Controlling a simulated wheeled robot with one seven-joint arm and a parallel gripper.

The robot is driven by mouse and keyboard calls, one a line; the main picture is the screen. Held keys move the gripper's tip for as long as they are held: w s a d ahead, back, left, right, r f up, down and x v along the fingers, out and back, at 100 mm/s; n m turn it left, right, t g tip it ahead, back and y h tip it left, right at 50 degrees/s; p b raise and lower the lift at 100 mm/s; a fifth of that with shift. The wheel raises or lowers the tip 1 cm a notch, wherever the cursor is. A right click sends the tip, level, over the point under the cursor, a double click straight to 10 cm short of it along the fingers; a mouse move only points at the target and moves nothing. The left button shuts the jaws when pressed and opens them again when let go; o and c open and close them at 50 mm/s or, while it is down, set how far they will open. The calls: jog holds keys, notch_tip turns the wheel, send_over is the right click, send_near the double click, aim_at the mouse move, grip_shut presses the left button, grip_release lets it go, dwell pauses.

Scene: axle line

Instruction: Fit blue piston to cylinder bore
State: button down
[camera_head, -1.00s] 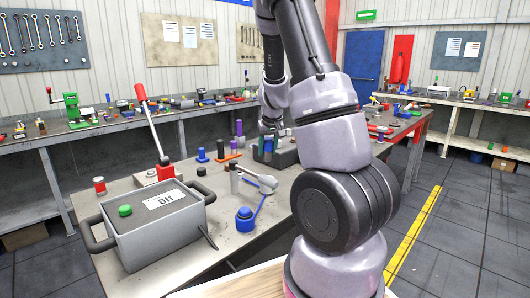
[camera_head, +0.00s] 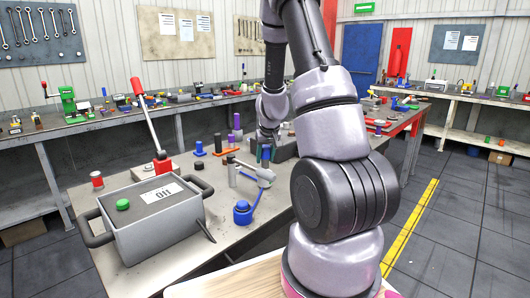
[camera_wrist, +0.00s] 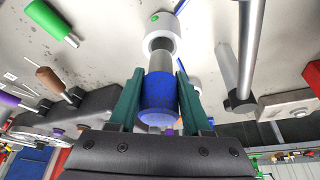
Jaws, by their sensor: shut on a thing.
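My gripper (camera_wrist: 160,82) has teal fingers, shut on the sides of the blue piston (camera_wrist: 158,101) in the wrist view. A grey section continues from the piston away from the gripper. Beyond it, in line, is a pale round piece with a dark centre (camera_wrist: 158,40); I cannot tell whether it is the cylinder bore or whether they touch. In the head view my gripper (camera_head: 265,150) is over the far part of the bench, by a dark grey block (camera_head: 286,151). My arm hides part of that area.
A grey box (camera_head: 150,224) with a green button stands at the near left of the bench. Near it are a red-handled lever (camera_head: 150,122), a blue oil can (camera_head: 243,213) and a grey post (camera_head: 232,171).

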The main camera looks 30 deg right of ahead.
aim_at(265, 168)
jog(key=shift+f, duration=0.15)
jog(key=shift+f, duration=1.6)
jog(key=shift+a+r, duration=0.1)
jog(key=shift+r, duration=1.45)
jog(key=shift+f, duration=0.1)
jog(key=shift+f, duration=0.75)
jog(key=shift+f, duration=0.25)
jog(key=shift+f, duration=0.5)
